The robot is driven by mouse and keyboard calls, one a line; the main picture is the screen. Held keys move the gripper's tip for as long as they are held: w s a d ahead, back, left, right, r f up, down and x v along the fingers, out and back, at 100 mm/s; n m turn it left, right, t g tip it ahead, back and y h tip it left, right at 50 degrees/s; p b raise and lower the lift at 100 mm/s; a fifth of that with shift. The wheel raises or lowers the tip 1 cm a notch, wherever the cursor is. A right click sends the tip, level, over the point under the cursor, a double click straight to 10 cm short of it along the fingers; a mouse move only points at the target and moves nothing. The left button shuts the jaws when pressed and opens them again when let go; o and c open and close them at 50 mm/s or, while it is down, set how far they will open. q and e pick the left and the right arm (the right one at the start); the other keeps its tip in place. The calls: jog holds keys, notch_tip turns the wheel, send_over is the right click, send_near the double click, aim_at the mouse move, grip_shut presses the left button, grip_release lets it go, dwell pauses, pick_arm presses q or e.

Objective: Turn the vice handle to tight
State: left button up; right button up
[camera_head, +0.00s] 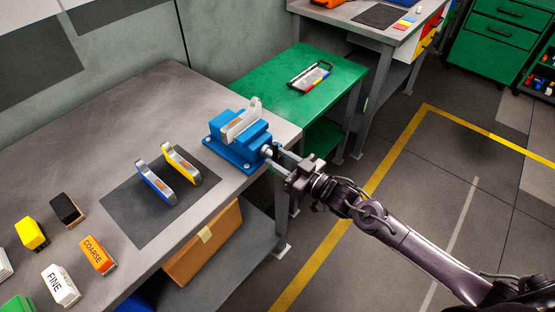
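The blue vice (225,155) stands at the right edge of the grey workbench, with a light grey piece (241,122) upright in its jaws. The vice handle end (267,151) is a small metallic part on the vice's right side, partly hidden by my gripper. My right gripper (277,155) reaches in from the lower right. Its two fingers look apart, with their tips close beside the handle. I cannot tell whether they touch it. My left gripper is not in view.
A dark mat (130,207) on the workbench (105,120) holds a blue-sided piece (155,185) and a yellow-sided piece (181,164). Several labelled blocks, one an orange COARSE block (97,255), lie at lower left. A green table (265,80) stands behind the vice. The floor at right is clear.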

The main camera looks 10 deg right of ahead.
grip_shut()
jog(key=shift+r+m+p, duration=0.15)
jog(key=shift+m+p, duration=0.6)
jog(key=shift+m, duration=0.15)
jog(key=shift+m+p, duration=0.65)
jog(key=shift+m, duration=0.75)
